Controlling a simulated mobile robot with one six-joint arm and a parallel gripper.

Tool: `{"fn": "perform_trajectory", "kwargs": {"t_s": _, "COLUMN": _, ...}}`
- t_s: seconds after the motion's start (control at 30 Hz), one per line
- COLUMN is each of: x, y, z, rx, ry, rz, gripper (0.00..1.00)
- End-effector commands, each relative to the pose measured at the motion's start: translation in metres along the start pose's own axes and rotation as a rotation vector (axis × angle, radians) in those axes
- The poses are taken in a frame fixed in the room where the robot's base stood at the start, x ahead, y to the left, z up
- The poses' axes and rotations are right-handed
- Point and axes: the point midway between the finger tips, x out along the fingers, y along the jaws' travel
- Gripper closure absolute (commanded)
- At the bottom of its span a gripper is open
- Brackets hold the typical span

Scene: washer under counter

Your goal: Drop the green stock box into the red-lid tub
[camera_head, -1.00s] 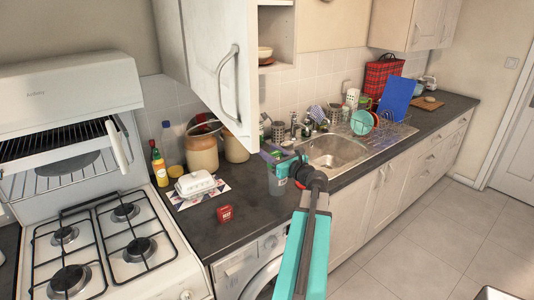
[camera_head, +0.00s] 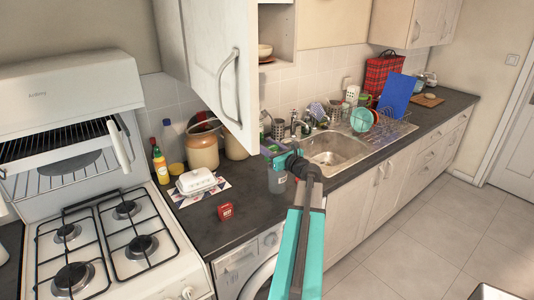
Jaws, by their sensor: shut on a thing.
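My gripper (camera_head: 269,151) is at the end of my teal and dark arm, above the counter just left of the sink. It is shut on a small green thing, which I take for the green stock box (camera_head: 273,148); it is small and partly covered by the jaws. A greyish, see-through container (camera_head: 277,183) stands on the counter just below my gripper and may be the tub. No red lid can be made out on it, and my gripper and wrist hide part of its top.
A small red box (camera_head: 225,212) sits near the counter's front edge. A white butter dish (camera_head: 196,181), bottles (camera_head: 160,166) and brown jars (camera_head: 202,150) stand behind it. The open cupboard door (camera_head: 217,62) hangs above. The sink (camera_head: 337,150) lies to the right.

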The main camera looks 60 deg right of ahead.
Motion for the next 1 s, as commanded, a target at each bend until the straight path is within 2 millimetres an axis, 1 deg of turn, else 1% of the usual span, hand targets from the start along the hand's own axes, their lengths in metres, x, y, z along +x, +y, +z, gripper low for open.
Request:
{"fn": "perform_trajectory", "kwargs": {"t_s": 0.3, "x": 0.0, "y": 0.0, "z": -0.024, "rx": 0.002, "ry": 0.001, "rz": 0.0, "gripper": 0.83}}
{"fn": "perform_trajectory", "kwargs": {"t_s": 0.4, "x": 0.0, "y": 0.0, "z": -0.028, "rx": 0.001, "ry": 0.0, "rz": 0.0, "gripper": 0.83}}
{"fn": "perform_trajectory", "kwargs": {"t_s": 0.77, "x": 0.001, "y": 0.001, "z": -0.032, "rx": 0.0, "ry": 0.0, "rz": 0.001, "gripper": 0.83}}
{"fn": "perform_trajectory", "kwargs": {"t_s": 1.0, "x": 0.001, "y": 0.001, "z": -0.037, "rx": 0.0, "ry": 0.0, "rz": 0.001, "gripper": 0.83}}
